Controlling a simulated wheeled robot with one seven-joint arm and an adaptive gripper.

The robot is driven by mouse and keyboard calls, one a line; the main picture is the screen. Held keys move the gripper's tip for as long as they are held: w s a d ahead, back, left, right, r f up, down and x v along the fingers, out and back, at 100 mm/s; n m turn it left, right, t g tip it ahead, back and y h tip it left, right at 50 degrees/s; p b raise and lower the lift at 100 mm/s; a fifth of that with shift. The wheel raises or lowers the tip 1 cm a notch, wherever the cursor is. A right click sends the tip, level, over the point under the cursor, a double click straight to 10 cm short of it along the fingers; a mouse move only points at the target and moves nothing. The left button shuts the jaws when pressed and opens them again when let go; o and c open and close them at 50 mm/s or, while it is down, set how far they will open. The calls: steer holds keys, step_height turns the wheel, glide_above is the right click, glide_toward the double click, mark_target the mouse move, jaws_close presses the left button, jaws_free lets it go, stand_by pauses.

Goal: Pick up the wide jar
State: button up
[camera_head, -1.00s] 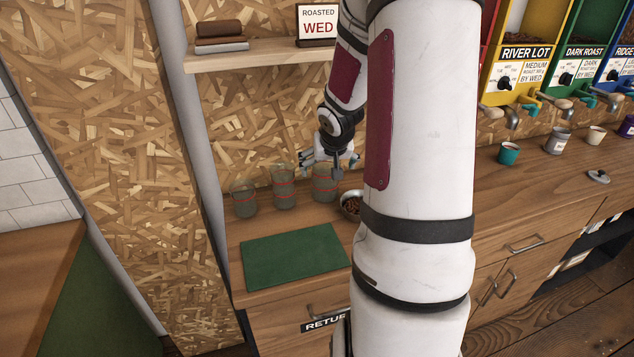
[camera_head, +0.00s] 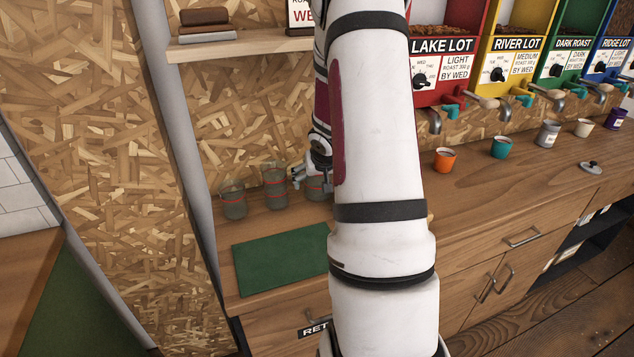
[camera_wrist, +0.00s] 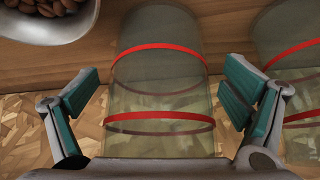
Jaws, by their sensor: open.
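Three clear glass jars with red bands stand in a row on the counter in the head view: a left jar (camera_head: 233,203), a taller, slimmer middle jar (camera_head: 275,190) and a right jar (camera_head: 314,193). The right jar looks the widest, though my arm partly covers it. In the wrist view this wide jar (camera_wrist: 160,95) fills the space between my fingers. My gripper (camera_wrist: 160,92) is open, with one teal-padded finger on each side of the jar and a small gap at each side. The middle jar (camera_wrist: 292,85) shows beyond the right finger.
A metal bowl of beans (camera_wrist: 50,25) sits close beside the wide jar in the wrist view. A green mat (camera_head: 275,262) lies in front of the jars. A shelf (camera_head: 240,47) is above them. Cups, including an orange one (camera_head: 445,160), stand further right under the dispensers.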

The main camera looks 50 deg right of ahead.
steer(key=c, duration=1.4)
